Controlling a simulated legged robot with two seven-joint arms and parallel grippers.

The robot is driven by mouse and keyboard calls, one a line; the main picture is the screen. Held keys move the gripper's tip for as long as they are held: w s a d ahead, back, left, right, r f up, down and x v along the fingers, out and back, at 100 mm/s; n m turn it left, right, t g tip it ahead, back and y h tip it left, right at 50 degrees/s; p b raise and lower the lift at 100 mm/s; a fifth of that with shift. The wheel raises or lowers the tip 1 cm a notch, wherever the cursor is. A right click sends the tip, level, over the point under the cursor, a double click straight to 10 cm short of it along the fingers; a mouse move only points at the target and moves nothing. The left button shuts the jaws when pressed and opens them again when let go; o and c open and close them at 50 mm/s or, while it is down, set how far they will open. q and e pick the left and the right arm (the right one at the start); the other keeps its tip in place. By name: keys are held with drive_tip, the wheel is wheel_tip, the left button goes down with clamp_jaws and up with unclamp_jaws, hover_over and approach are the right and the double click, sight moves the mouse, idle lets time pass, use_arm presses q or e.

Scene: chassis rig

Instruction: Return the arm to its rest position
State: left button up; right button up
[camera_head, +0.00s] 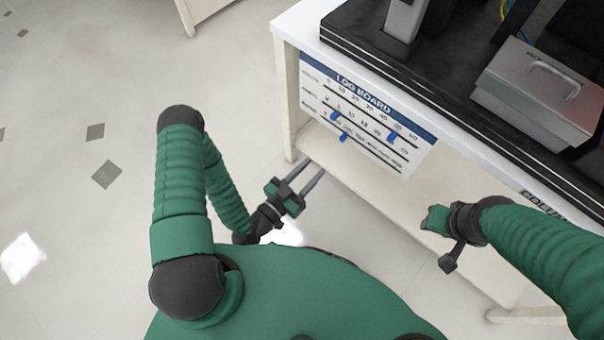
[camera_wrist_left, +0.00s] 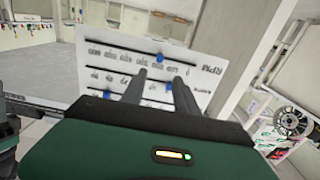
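My left arm comes in from the left, bent at the elbow, in the head view. My left gripper (camera_head: 313,172) is in front of the log board, with its two fingers apart and nothing between them. In the left wrist view the fingers (camera_wrist_left: 160,85) also stand apart, with the board behind them. My right gripper (camera_head: 437,238) is low at the right, beside the bench front. Its fingertips are hard to make out, so its opening is unclear.
The white log board (camera_head: 360,112) with blue sliders hangs on the bench's (camera_head: 300,28) front. A grey metal box (camera_head: 540,90) with a handle sits on the dark bench top. A shelf (camera_head: 330,150) lies below the board. The tiled floor at left is clear.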

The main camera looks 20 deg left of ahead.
use_arm(q)
drive_tip(key=v, duration=0.3)
drive_tip(key=shift+s+a, duration=0.15)
drive_tip(key=shift+s, duration=0.25)
drive_tip(key=w+a+f+m+g+y, duration=0.1)
drive_tip(key=w+a+f+m+g, duration=0.3)
drive_tip(key=g, duration=0.4)
drive_tip(key=a+r+n+g+y, duration=0.3)
drive_tip(key=a+r+y, duration=0.15)
drive_tip(key=r, duration=0.25)
drive_tip(key=s+d+r+n+g, duration=0.3)
drive_tip(key=s+r+n, duration=0.2)
drive_tip(key=s+r, duration=0.25)
wheel_tip(320, 180, up, 31)
drive_tip(key=p, duration=3.1)
drive_tip(key=shift+d+r+y, duration=0.15)
drive_tip(key=shift+y, duration=0.2)
